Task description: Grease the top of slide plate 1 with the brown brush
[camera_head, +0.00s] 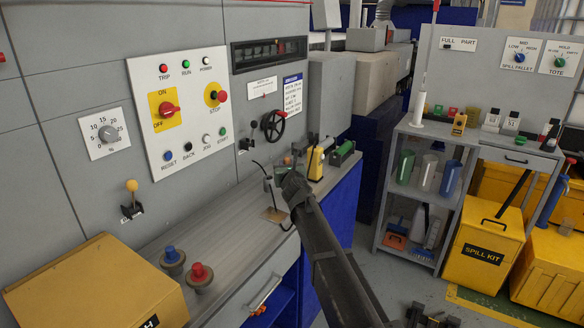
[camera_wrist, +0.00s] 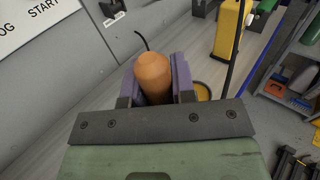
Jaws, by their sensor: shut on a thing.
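My gripper (camera_wrist: 154,84) is shut on an orange-brown, round-ended handle, which I take to be the brown brush (camera_wrist: 154,72). Purple finger pads press on both sides of it. The brush's bristle end is hidden in the wrist view. In the head view my gripper (camera_head: 280,177) is above the grey counter, near the wall of the machine, and mostly hides what it holds. A small tan flat piece (camera_head: 274,215) lies on the counter just below it. I cannot make out which part is slide plate 1.
A yellow container (camera_head: 315,163) and a green item (camera_head: 345,152) stand on the counter beyond my gripper. A round yellow-rimmed thing (camera_wrist: 203,92) is partly hidden beside the right finger. Blue and red knobs (camera_head: 198,272) and a yellow box (camera_head: 97,286) are nearer, at left.

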